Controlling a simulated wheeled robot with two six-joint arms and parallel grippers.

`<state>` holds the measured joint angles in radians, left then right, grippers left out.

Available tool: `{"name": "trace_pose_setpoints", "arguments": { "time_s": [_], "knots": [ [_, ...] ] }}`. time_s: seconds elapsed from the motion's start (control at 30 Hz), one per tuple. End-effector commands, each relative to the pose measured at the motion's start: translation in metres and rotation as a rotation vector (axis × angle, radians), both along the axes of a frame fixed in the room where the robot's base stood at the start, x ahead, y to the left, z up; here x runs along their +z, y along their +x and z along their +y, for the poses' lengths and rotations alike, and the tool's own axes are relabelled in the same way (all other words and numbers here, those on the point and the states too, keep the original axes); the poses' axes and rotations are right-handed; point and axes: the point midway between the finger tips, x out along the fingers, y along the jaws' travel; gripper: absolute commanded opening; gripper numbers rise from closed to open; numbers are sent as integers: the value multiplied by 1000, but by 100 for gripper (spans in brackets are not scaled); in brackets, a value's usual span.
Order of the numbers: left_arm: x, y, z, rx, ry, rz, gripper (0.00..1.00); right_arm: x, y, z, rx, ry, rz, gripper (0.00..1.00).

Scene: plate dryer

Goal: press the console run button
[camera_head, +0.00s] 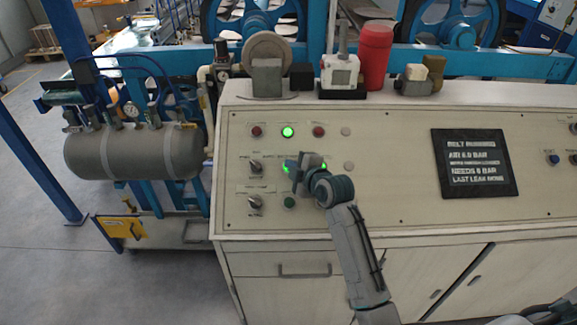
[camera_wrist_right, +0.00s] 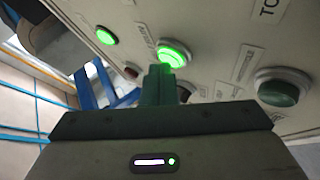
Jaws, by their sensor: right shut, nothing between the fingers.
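The console (camera_head: 385,180) has a sloped cream panel with buttons, lamps and knobs. My right gripper (camera_head: 289,166) is over its left part, with the arm coming up from below. Its fingers (camera_wrist_right: 160,85) are shut and empty, and their tips overlap the lower edge of a lit green button (camera_wrist_right: 173,53) in the wrist view. I cannot tell whether they touch it. In the head view the gripper mostly hides this button, with green glow at its sides. A dark green button (camera_head: 289,202) sits below the gripper. The button labels are too small to read. My left gripper is not in view.
A lit green lamp (camera_head: 288,132) is above the gripper, between red ones. Two black knobs stand left of the gripper. A dark display (camera_head: 474,163) reads "belt running" and "air 6.0 bar". A red canister (camera_head: 375,57) and other items stand on the console's top ledge.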

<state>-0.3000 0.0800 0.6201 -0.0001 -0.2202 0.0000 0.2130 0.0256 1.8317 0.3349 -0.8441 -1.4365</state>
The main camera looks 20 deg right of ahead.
Motion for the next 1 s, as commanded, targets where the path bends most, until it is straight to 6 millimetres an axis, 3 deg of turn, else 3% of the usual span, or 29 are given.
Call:
{"name": "trace_pose_setpoints", "arguments": {
  "time_s": [1.0],
  "knots": [
    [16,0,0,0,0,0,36,15,-9,3,0,0,1,0]
  ]
}}
